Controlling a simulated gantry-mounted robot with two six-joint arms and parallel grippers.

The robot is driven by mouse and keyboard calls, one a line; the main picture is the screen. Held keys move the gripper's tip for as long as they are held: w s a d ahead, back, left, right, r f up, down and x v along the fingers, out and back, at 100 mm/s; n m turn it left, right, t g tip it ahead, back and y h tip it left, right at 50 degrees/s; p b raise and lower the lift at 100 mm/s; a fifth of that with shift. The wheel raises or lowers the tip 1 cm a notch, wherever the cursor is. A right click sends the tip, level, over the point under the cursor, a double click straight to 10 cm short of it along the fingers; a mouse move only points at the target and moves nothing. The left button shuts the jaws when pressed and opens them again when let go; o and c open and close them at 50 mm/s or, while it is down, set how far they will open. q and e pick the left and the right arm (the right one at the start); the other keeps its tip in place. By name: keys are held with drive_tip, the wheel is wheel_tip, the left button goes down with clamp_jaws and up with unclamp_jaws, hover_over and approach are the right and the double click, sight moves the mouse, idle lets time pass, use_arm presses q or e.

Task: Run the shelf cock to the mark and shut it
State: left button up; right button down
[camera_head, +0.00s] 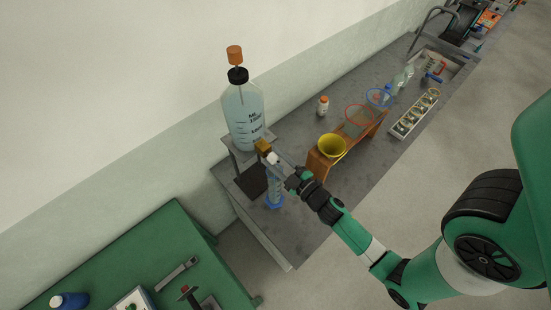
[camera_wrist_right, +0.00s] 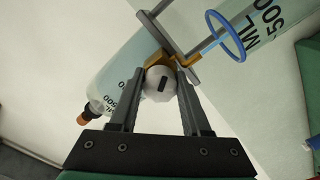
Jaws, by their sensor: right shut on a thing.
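A clear bottle (camera_head: 244,112) marked in ML stands on a raised shelf, with a black cap and an orange stopper on a rod. A brass cock (camera_head: 263,146) with a white round knob (camera_head: 272,158) sits at the shelf's front. My right gripper (camera_head: 279,164) is shut on the knob, which shows between its fingers in the right wrist view (camera_wrist_right: 160,83) with a dark mark on its face. Below stands a clear measuring cylinder (camera_head: 275,184) with a blue foot; its blue ring shows in the wrist view. Its liquid level is too small to tell. My left gripper is out of view.
A yellow funnel (camera_head: 331,146) sits in a wooden rack (camera_head: 322,165) to the right. A small orange-capped bottle (camera_head: 323,106) and a tray of round items (camera_head: 414,113) stand farther along the grey bench. A green table (camera_head: 150,255) is at lower left.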

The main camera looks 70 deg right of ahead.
drive_tip(key=shift+n, duration=1.1)
drive_tip(key=shift+c, duration=1.9)
unclamp_jaws()
drive_tip(key=v, duration=1.1)
drive_tip(key=shift+s+a, duration=0.15)
drive_tip(key=shift+s, duration=0.15)
